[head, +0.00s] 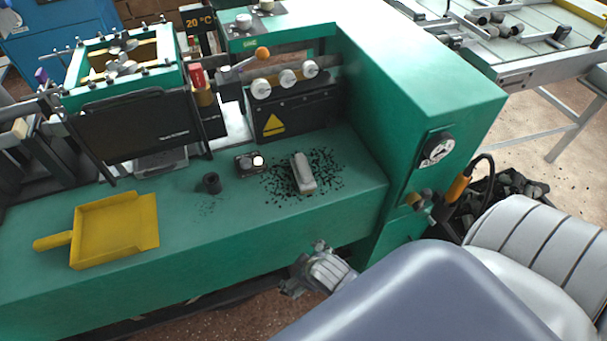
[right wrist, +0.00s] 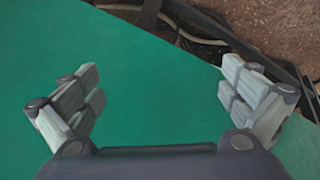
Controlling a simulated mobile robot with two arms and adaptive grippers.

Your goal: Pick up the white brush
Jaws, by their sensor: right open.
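The white brush (head: 304,173) lies on the green machine bench among scattered black bits in the head view. It looks like a pale, narrow block, with its long side running roughly front to back. My right gripper (head: 312,268) is near the bench's front edge, in front of the brush and apart from it. In the right wrist view my right gripper (right wrist: 163,78) is open and empty, above bare green surface. The brush does not show in that view. My left gripper is not in view.
A yellow dustpan (head: 115,231) lies at the left of the bench (head: 210,262). A small black cylinder (head: 211,183) and a dark box with a lit button (head: 250,163) are left of the brush. The tall green housing (head: 420,90) rises at the right. Cables (right wrist: 200,25) show beyond the edge.

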